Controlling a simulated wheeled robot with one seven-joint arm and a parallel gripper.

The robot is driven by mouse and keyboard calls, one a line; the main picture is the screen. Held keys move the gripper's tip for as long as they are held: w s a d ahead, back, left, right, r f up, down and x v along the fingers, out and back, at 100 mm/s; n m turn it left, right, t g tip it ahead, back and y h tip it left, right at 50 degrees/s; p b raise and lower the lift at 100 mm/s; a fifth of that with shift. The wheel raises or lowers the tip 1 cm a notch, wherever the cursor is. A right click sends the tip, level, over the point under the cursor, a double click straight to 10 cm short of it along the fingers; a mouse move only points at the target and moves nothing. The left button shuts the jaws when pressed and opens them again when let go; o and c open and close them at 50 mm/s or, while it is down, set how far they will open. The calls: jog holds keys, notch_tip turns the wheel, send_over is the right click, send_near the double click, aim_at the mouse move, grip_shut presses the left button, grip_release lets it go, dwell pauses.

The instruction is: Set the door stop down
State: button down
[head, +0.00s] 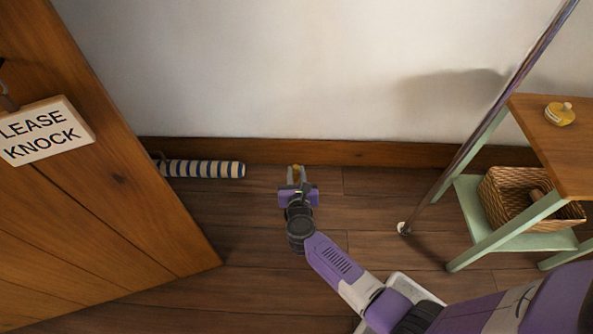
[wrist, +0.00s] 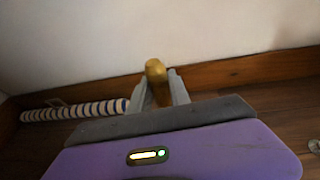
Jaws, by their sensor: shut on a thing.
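My gripper (head: 297,175) is near the skirting board in the head view, low over the wooden floor. Its two grey fingers are shut on the door stop (head: 297,168), a small yellow-brown piece with a rounded end. In the wrist view the door stop (wrist: 156,71) sticks up between the fingers, in front of the wall and skirting. Its lower part is hidden by my gripper. I cannot tell whether it touches the floor.
A blue-and-cream striped roll (head: 203,169) lies along the skirting to the left, beside the wooden door (head: 120,180). A green-legged stand (head: 520,232) with a basket (head: 507,190) and a pole (head: 470,143) are on the right. The floor (head: 385,200) between is clear.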

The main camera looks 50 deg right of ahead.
notch_tip(320, 180, down, 10)
jog(key=b, duration=0.5)
jog(key=shift+w+b, duration=0.15)
jog(key=shift+b, duration=0.25)
jog(key=shift+f, duration=0.2)
jog(key=c, duration=1.2)
grip_release()
jog(key=shift+f, duration=0.1)
jog(key=p+v, duration=0.4)
jog(key=v, duration=0.8)
jog(key=shift+s, duration=0.2)
